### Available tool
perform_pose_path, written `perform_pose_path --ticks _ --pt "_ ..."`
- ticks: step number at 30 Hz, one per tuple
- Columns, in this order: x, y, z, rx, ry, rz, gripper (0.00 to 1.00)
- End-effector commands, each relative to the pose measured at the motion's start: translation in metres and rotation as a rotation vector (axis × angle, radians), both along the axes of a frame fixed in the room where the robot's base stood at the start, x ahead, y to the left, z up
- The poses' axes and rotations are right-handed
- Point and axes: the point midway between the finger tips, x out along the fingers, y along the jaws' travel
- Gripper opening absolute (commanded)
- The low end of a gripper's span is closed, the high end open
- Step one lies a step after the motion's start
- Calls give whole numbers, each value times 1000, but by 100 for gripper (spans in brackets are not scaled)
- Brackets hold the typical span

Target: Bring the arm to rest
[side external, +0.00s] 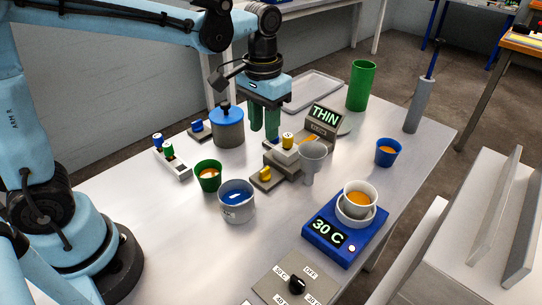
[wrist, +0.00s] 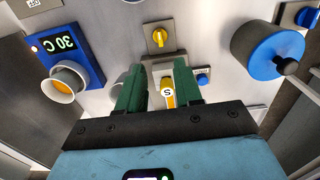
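My gripper (side external: 264,132) hangs from my arm above the middle of the table, fingers pointing down. In the wrist view my gripper (wrist: 159,68) has its two green fingers apart, with nothing held between them. A small yellow-capped piece marked S (wrist: 167,93) appears between the fingers there. In the side view this yellow-capped piece (side external: 288,139) stands on a grey device, right of and below the fingertips. Its contact with the fingers is not seen.
Close by are a lidded blue-topped pot (side external: 228,130), a device reading THIN (side external: 325,116), a grey funnel-like cup (side external: 312,157) and a green cup (side external: 208,182). A blue 30 C unit (side external: 340,238) bears white cups. A tall green cylinder (side external: 361,85) stands behind. The front-left tabletop is clear.

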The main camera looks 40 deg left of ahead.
Motion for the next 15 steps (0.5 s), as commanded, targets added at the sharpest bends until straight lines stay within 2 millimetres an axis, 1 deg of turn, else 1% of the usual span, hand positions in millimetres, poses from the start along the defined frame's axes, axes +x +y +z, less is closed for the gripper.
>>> perform_pose_path --ticks 4,15 --pt "0 0 6 0 0 0 35" --pt "-2 1 7 -1 -7 0 35"
